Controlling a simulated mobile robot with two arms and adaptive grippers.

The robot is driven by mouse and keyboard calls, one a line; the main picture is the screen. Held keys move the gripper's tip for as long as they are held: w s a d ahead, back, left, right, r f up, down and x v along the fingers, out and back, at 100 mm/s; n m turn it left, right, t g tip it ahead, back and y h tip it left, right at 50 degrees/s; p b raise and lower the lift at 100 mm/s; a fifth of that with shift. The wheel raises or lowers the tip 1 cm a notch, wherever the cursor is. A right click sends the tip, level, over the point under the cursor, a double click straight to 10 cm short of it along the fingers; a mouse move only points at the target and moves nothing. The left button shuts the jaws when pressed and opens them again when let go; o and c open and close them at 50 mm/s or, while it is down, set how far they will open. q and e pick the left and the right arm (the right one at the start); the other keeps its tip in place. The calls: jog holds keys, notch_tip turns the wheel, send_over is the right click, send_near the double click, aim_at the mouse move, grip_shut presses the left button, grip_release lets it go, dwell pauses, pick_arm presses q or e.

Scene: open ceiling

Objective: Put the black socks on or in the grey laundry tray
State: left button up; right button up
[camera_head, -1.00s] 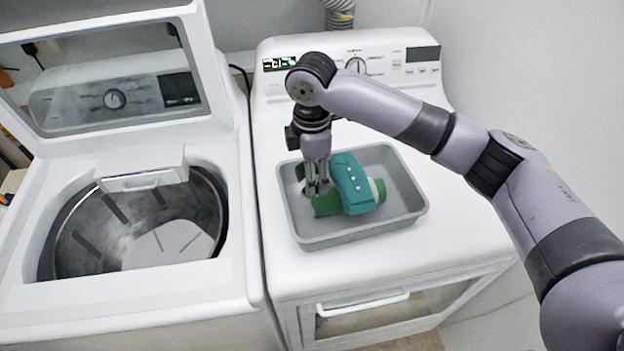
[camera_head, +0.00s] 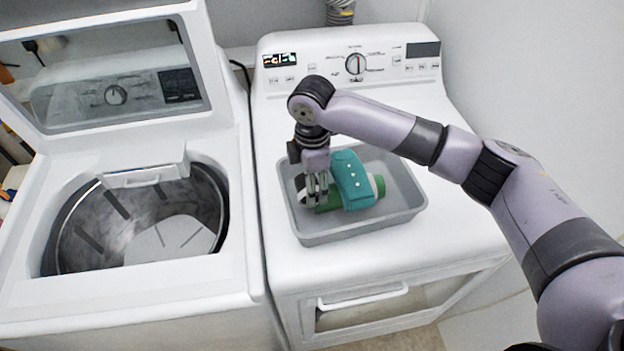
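The grey laundry tray (camera_head: 345,234) sits on top of the white dryer at right. My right gripper (camera_head: 317,200) points down inside the tray's left part, close to the left end of a green item (camera_head: 332,201). Its fingers look close together, but whether they are shut on anything cannot be told. I cannot make out the black socks; anything under or behind the fingers is hidden. My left gripper is out of view.
A teal item (camera_head: 354,180) with small white dots lies across the green one in the tray. To the left stands a top-loading washer (camera_head: 150,299) with its lid raised and drum open. The dryer top (camera_head: 455,232) right of the tray is clear.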

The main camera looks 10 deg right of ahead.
jog(key=shift+o, duration=1.4)
jog(key=shift+r, duration=0.1)
notch_tip(320, 180, up, 13)
jog(key=b, duration=0.3)
jog(key=shift+b, duration=0.4)
